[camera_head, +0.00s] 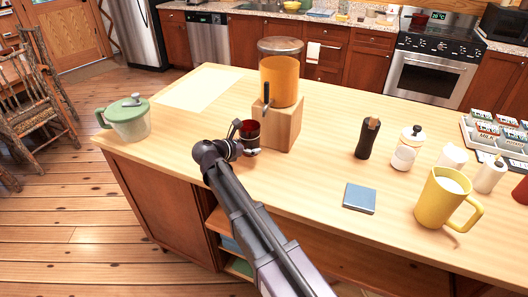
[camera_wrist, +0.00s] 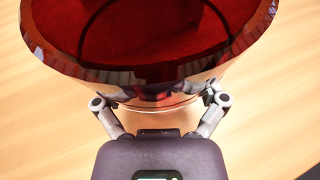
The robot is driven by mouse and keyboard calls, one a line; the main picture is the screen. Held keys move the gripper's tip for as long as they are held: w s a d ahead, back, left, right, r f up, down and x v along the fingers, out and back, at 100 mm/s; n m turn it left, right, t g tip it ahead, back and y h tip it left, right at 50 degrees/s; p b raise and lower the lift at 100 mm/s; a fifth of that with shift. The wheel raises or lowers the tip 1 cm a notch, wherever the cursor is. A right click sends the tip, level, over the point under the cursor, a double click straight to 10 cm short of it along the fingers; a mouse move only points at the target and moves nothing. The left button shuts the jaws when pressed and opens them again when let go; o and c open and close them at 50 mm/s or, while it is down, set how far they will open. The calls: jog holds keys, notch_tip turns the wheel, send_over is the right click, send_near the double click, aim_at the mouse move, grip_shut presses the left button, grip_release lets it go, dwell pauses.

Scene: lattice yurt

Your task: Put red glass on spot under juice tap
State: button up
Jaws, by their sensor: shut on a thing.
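The red glass (camera_head: 249,129) is between the fingers of my gripper (camera_head: 243,138), beside the front left of the wooden stand (camera_head: 278,124) of the juice dispenser. In the wrist view the red glass (camera_wrist: 150,45) fills the upper part, with a finger of my gripper (camera_wrist: 160,100) on each side, shut on it. The juice dispenser (camera_head: 280,80) holds orange juice, and its dark tap (camera_head: 266,94) sticks out above the glass. The spot under the tap is hidden by the glass and gripper. I cannot tell whether the glass touches the counter.
The wooden counter (camera_head: 330,188) is clear just right of the stand. A green lidded pot (camera_head: 130,121) stands at the left.

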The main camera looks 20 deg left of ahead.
jog(key=shift+w+d+f, duration=0.2)
jog(key=shift+w+d, duration=1.3)
jog(key=shift+w+d, duration=0.2)
jog(key=shift+w+d+f+b, duration=0.25)
jog(key=shift+f+b, duration=0.4)
jog(key=shift+b, duration=0.15)
jog(key=shift+f+b, duration=1.2)
jog(key=shift+f, duration=0.2)
jog(key=o, duration=0.8)
jog(key=shift+r, duration=0.2)
